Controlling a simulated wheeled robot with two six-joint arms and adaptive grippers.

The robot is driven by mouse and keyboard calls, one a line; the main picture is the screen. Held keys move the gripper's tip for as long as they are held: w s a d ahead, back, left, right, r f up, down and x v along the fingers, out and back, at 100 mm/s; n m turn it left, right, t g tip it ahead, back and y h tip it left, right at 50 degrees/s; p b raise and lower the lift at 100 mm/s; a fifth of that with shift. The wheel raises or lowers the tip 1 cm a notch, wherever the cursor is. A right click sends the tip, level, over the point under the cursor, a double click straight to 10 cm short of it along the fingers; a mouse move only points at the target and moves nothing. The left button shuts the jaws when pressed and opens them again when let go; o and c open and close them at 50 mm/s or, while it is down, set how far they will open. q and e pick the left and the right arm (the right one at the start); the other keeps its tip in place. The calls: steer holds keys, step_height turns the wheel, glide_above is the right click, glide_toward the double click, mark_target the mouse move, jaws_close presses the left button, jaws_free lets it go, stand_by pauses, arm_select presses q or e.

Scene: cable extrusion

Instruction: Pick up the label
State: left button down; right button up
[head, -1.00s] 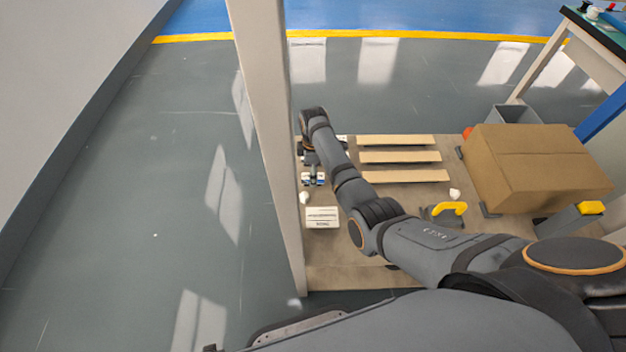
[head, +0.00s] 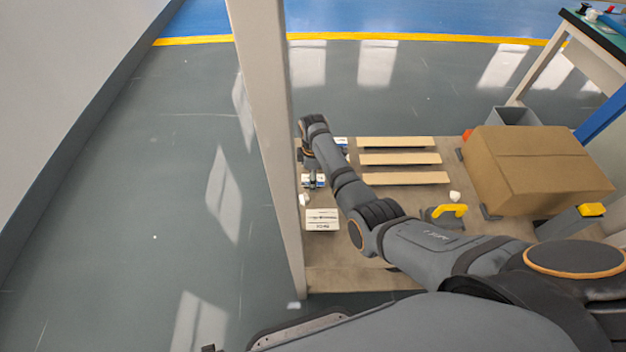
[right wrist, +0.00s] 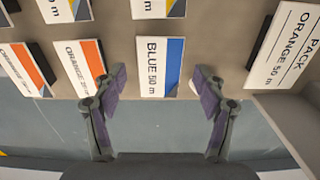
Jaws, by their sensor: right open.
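In the right wrist view, a white label (right wrist: 152,68) marked "BLUE 50 m" with a blue stripe lies on the brown board. My right gripper (right wrist: 159,78) is open, with one finger on each side of this label and nothing shut between them. Two labels marked "ORANGE" with orange stripes, one (right wrist: 80,66) nearer and one (right wrist: 24,70) farther, lie left of it. In the head view, my right gripper (head: 314,182) points down at the left end of the board, over small white labels. My left gripper is not in view.
A white "PACK ORANGE 50 m" sign (right wrist: 288,45) stands close right of the gripper. In the head view are a pale post (head: 270,130), wooden strips (head: 398,158), a yellow-handled tool (head: 448,211) and a cardboard box (head: 540,175). The board's front is clear.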

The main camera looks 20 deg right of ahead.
steer(key=shift+c, duration=0.2)
steer(key=c, duration=0.8)
steer(key=shift+o, duration=0.2)
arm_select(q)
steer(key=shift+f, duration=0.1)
